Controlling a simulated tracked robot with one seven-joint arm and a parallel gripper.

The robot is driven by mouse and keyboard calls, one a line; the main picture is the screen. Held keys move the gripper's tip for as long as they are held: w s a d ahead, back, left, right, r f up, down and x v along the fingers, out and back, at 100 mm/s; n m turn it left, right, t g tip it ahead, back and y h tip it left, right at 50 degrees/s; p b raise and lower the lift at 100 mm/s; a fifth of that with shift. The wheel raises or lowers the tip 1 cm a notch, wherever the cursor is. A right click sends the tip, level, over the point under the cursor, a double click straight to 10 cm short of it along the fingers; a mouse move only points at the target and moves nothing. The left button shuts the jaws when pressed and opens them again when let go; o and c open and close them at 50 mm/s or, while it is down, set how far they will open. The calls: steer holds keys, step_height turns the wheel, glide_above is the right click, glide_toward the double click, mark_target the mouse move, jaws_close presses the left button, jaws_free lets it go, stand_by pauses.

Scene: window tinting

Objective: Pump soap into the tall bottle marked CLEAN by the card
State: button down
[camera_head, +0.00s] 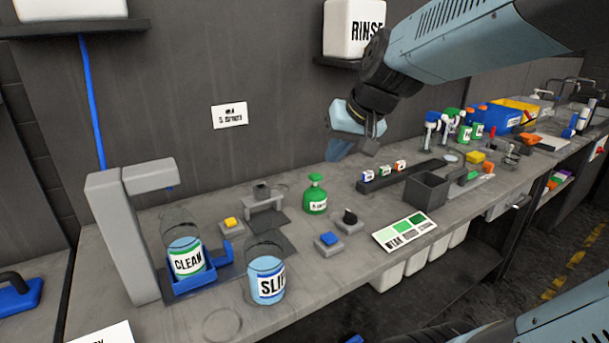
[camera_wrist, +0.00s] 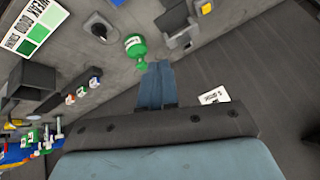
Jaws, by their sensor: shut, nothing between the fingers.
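The tall clear bottle marked CLEAN (camera_head: 187,260) stands in a blue cradle (camera_head: 195,283) under a grey spout stand (camera_head: 122,225). Pale liquid shows in it. A green soap pump bottle (camera_head: 315,200) stands at mid-bench; it also shows in the wrist view (camera_wrist: 135,47). The card (camera_head: 405,231) with green shades, WEAK at its pale end, lies at the front edge; it shows in the wrist view too (camera_wrist: 33,27). My gripper (camera_head: 338,152) is shut and empty, raised above and right of the pump bottle. In the wrist view its fingertips (camera_wrist: 158,66) point near the bottle; contact is not visible.
A bottle marked SLIP (camera_head: 266,283) stands right of CLEAN. Yellow (camera_head: 231,224) and blue (camera_head: 328,241) buttons and a black knob (camera_head: 350,218) sit between. An open dark bin (camera_head: 427,190) stands right of them, with several small bottles and crates beyond.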

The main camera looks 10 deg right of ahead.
steer(key=w+f+m+t+y, duration=0.1)
steer(key=w+m, duration=0.1)
steer(key=w, duration=1.1)
steer(key=m+t, duration=0.1)
steer(key=m, duration=0.1)
glide_above(318, 176)
steer(key=f, duration=0.4)
steer(key=shift+w+f, duration=0.25)
steer(key=shift+f, duration=4.4)
steer(key=shift+s+f, duration=0.1)
steer(key=shift+f, duration=0.05)
steer(key=shift+f, duration=0.2)
